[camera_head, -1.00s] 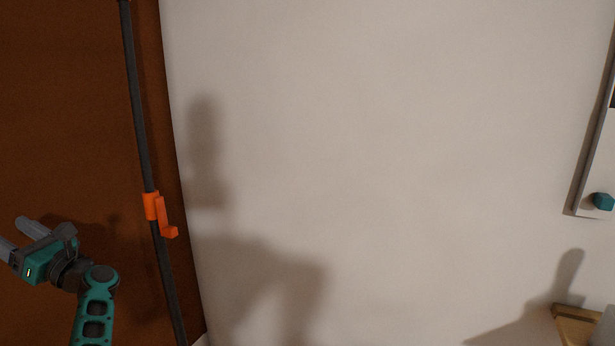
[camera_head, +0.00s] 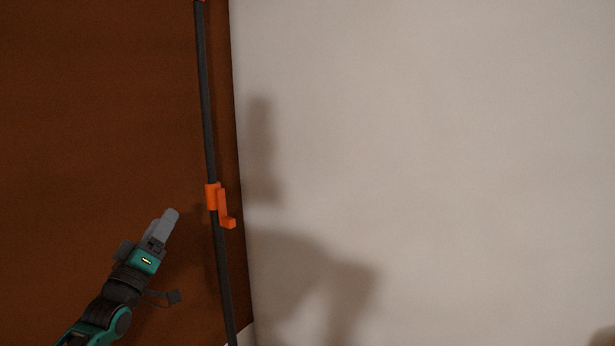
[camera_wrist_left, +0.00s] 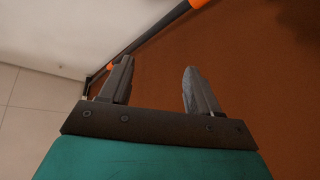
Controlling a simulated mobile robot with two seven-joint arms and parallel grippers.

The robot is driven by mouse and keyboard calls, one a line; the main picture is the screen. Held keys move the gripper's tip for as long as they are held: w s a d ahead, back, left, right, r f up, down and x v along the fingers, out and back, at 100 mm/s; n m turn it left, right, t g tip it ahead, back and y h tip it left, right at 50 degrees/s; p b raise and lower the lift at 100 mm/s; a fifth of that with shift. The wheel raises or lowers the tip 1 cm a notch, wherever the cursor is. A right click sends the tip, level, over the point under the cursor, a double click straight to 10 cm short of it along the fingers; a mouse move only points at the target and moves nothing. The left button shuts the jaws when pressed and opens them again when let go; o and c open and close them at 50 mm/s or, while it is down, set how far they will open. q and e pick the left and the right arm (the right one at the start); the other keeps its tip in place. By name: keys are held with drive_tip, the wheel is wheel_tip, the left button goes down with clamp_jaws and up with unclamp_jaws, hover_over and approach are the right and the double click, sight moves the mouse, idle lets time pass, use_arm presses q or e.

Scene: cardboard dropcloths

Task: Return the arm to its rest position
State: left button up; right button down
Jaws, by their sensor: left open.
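My left gripper (camera_head: 168,226) is at the lower left of the head view, teal and dark with grey fingers pointing up and to the right. In the left wrist view its two fingers (camera_wrist_left: 155,85) stand apart with nothing between them. It is in front of the brown panel, to the left of the dark pole, and looks apart from it. My right gripper is in neither view.
A dark upright pole (camera_head: 207,110) runs in front of the brown panel (camera_head: 100,110) near its right edge. An orange bracket (camera_head: 213,197) is clamped on it. A plain pale wall (camera_head: 430,150) fills the right. Pale floor tiles (camera_wrist_left: 30,110) show in the left wrist view.

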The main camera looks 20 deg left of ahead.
use_arm(q)
drive_tip(key=s+d+f+m+g+h, duration=0.35)
drive_tip(key=d+f+m, duration=0.35)
drive_tip(key=f, duration=0.5)
drive_tip(key=s+d+f+m+g+h, duration=0.2)
drive_tip(key=s+d+f+m+g, duration=0.75)
drive_tip(key=s+d+f, duration=0.6)
drive_tip(key=s+d+n+t+p, duration=0.1)
drive_tip(key=d+n, duration=0.3)
drive_tip(key=d, duration=0.4)
drive_tip(key=shift+s+n+y+p, duration=0.35)
drive_tip(key=shift+s+p, duration=0.25)
drive_tip(key=shift+p, duration=0.25)
drive_tip(key=shift+a, duration=0.1)
